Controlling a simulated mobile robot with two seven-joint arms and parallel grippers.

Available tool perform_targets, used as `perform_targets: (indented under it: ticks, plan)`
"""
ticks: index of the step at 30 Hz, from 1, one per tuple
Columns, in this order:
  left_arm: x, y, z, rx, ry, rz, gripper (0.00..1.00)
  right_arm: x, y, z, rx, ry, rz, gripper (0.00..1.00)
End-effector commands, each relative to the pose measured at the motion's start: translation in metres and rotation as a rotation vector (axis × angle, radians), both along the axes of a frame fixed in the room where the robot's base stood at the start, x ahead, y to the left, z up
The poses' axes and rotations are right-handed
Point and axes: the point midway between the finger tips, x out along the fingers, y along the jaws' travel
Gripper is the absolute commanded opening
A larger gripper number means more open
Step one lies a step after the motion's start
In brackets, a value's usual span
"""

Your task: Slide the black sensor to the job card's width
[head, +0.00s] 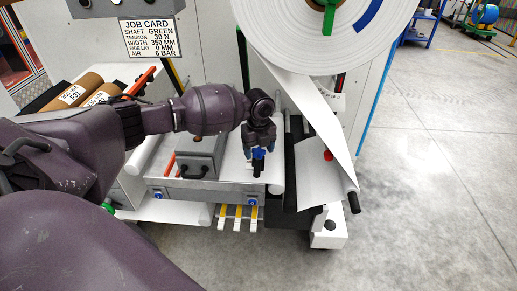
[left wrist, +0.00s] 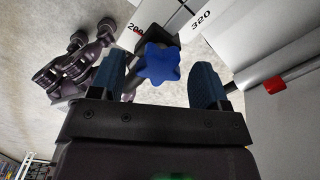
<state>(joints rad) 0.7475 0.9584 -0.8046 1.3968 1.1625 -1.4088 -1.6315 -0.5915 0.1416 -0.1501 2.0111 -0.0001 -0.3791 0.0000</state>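The job card (head: 149,39) reads width 350 MM. My left gripper (head: 258,152) is over the front rail of the machine, pointing down. In the left wrist view its two blue fingers (left wrist: 158,82) are apart. A blue star-shaped knob (left wrist: 161,66) shows between them, with a gap on both sides. In the head view a black piece (head: 257,170) shows just below the fingers. My right gripper cannot be made out.
White panels with printed marks 200 and 320 (left wrist: 201,20) lie beyond the knob. A grey box (head: 197,158) stands left of my gripper. A white roll (head: 322,22) and its hanging web (head: 315,110) are to the right. Open floor (head: 440,170) is further right.

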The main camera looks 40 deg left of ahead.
Motion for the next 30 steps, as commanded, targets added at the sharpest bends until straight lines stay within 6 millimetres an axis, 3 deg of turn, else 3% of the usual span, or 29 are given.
perform_targets:
  ticks: [8, 21, 30]
  plan:
    - [0.000, 0.000, 0.003, 0.001, 0.000, 0.000, 0.69, 0.000, -0.001, 0.001, -0.004, 0.000, 0.003, 0.69]
    - [0.000, 0.000, 0.063, 0.001, -0.003, -0.001, 0.69, 0.000, -0.002, 0.008, -0.004, -0.009, 0.003, 0.69]
    - [0.000, 0.000, 0.075, 0.000, 0.000, 0.001, 0.69, -0.005, -0.002, 0.004, -0.001, 0.005, -0.003, 0.69]
